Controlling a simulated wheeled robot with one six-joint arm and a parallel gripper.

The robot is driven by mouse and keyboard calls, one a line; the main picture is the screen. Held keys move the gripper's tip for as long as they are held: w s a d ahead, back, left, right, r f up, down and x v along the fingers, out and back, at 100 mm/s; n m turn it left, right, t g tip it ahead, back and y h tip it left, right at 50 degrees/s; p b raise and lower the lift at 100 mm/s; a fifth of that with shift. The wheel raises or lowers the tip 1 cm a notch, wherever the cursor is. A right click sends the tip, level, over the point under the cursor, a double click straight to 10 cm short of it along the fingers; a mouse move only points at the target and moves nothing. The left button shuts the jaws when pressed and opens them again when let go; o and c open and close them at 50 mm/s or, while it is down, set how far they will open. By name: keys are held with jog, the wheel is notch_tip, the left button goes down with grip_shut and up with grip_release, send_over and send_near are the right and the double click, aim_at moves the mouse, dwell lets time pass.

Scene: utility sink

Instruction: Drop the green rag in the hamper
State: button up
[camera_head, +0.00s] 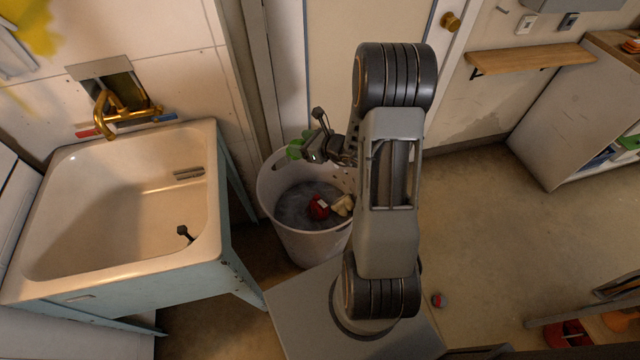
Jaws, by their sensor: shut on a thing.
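The hamper (304,246) is a round white bin on the floor, right of the sink. Inside it lie a red item (319,208) and a cream-coloured item (342,205) on a grey bottom. My arm hides the hamper's right side. How far the rag is above the rim is hard to tell.
A utility sink (120,262) with a brass tap (112,110) stands close on the left. A door (330,60) is behind the hamper. A wooden shelf (530,58) and a cabinet (570,120) are at the right.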

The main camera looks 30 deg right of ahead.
jog(key=d+f+b, duration=0.3)
jog(key=f+b, duration=0.6)
jog(key=f, duration=0.1)
jog(key=d+f+b, duration=0.3)
jog(key=f+b, duration=0.6)
jog(key=f, duration=0.2)
jog(key=shift+w+f+n+g, duration=0.15)
jog(key=shift+f+n+g, duration=0.1)
jog(key=shift+n+g, duration=0.05)
jog(key=o, duration=1.1)
jog(key=shift+c, duration=0.2)
jog(key=p+v, duration=0.2)
jog(key=v, duration=1.1)
jog(key=shift+s+d+p, duration=0.25)
jog(key=shift+d+p, duration=0.15)
